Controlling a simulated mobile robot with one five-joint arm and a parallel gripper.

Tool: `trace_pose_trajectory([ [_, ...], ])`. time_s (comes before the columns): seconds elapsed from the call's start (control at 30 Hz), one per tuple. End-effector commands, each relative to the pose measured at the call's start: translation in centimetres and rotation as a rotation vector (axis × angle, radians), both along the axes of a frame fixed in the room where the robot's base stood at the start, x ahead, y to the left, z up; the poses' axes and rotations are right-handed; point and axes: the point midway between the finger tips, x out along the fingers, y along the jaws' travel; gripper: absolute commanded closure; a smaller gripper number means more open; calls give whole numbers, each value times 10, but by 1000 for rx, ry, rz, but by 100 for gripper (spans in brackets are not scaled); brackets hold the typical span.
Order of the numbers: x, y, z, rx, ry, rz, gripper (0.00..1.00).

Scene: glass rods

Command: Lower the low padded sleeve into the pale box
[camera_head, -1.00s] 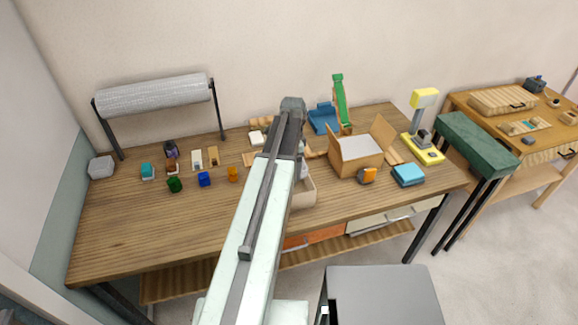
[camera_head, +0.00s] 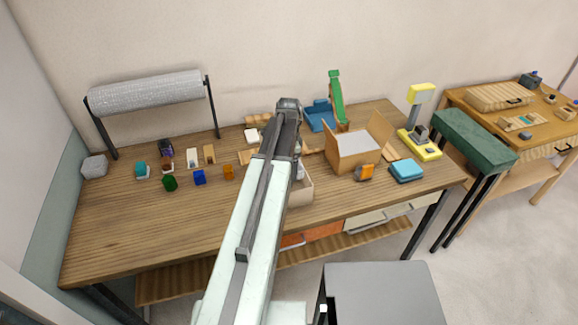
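A pale beige box (camera_head: 302,194) stands near the table's front edge. My arm covers its left part. A whitish bottle-like shape (camera_head: 300,170) shows at its far end, just right of my arm; I cannot tell if it is inside the box. The end of my arm, with my gripper (camera_head: 288,106), appears above the back of the table, up and left of the pale box. My own arm hides the fingers and anything between them. I cannot make out the low padded sleeve in this view.
A tan open carton (camera_head: 356,152) with raised flaps stands right of the pale box. A wrap roll (camera_head: 145,93) stands back left. The table's front left is clear.

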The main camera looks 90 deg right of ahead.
Motion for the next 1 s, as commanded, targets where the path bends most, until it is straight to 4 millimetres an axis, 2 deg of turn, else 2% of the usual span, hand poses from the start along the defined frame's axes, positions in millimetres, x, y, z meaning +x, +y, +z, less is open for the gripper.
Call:
trace_pose_trajectory([
  [0.03,0,0,-6,0,0,0,50],
  [1.0,0,0,-62,0,0,1,50],
])
